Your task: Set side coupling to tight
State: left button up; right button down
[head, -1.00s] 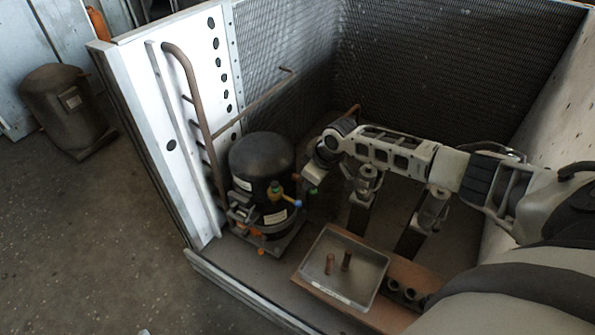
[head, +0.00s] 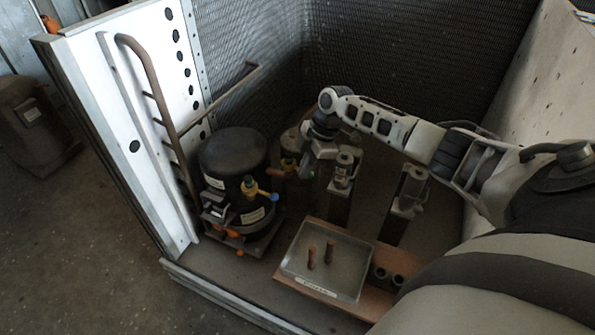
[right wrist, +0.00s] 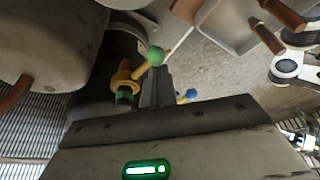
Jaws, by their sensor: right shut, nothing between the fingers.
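The black compressor (head: 235,160) stands upright at the left inside the housing. A valve on its front has a yellow lever with a blue ball (head: 273,197). A brass fitting (right wrist: 124,78) with a yellow lever and green ball (right wrist: 157,56) shows in the right wrist view; the blue ball (right wrist: 190,96) lies beyond the fingers there. My right gripper (head: 307,174) points down right of the compressor. In the right wrist view its fingers (right wrist: 156,76) are shut and empty close to the green ball; contact is unclear. I cannot tell which fitting is the side coupling. My left gripper is out of view.
A grey tray (head: 345,282) with two copper pieces (head: 320,253) sits on a brown board (head: 285,278) in front. Metal posts with clamps (head: 340,200) stand right of my gripper. The white panel (head: 115,110) with a bent pipe bounds the left.

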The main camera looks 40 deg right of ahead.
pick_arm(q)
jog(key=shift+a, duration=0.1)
pick_arm(e)
jog(key=shift+d, duration=0.45)
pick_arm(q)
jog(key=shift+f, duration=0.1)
pick_arm(e)
jog(key=shift+d, duration=0.1)
